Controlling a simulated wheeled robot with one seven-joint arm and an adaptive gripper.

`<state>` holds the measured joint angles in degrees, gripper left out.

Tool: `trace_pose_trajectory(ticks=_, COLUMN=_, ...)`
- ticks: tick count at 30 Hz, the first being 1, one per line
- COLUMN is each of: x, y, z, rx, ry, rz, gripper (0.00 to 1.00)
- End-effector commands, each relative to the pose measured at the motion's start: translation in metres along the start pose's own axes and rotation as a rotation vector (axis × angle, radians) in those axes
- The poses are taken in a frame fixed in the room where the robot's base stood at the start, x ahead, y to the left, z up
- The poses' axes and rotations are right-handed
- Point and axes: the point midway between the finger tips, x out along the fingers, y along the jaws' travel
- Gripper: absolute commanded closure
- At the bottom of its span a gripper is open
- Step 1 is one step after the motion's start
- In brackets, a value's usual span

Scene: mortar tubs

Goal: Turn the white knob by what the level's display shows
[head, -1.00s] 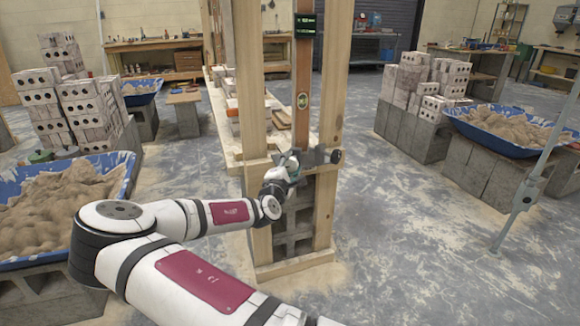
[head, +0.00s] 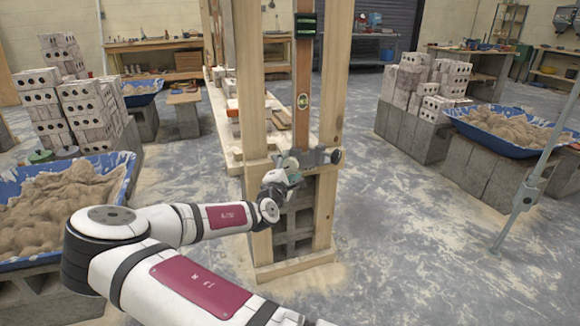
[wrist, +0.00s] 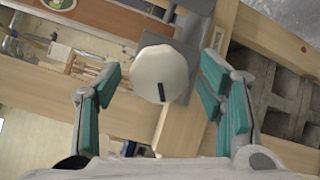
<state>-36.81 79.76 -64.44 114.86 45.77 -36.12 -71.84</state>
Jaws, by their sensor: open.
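The white knob (wrist: 157,70) shows in the wrist view as a pale round disc with a black mark near its lower edge. It also shows in the head view (head: 290,162), small, on a grey clamp between the wooden posts. My gripper (wrist: 160,66) is open, with one teal-padded finger on either side of the knob in the picture and gaps to both. I cannot tell how far the fingertips are from it in depth. The level (head: 303,72) stands upright with a green vial. Its dark display (head: 306,25) has green marks too small to read.
Wooden posts (head: 250,85) flank the level, above grey hollow blocks (head: 297,215). A tub of sand (head: 125,185) stands at the left, another (head: 462,118) at the right. A thin grey prop (head: 527,190) leans at the right. The floor between is open.

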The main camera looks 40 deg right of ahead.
Motion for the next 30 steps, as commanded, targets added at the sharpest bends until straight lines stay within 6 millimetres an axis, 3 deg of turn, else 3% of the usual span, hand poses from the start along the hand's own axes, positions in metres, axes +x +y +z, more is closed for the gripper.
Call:
trace_pose_trajectory(ticks=9, x=-0.064, y=0.0, z=-0.002, rx=-0.003, ry=0.004, rz=0.001, gripper=0.37)
trace_pose_trajectory(ticks=15, x=-0.095, y=0.0, z=-0.001, rx=-0.004, ry=0.003, rz=0.001, gripper=0.37)
trace_pose_trajectory(ticks=21, x=-0.108, y=0.0, z=0.0, rx=-0.002, ry=0.001, rz=0.0, gripper=0.37)
trace_pose_trajectory(ticks=30, x=-0.11, y=-0.001, z=0.0, rx=-0.002, ry=0.0, rz=0.0, gripper=0.37)
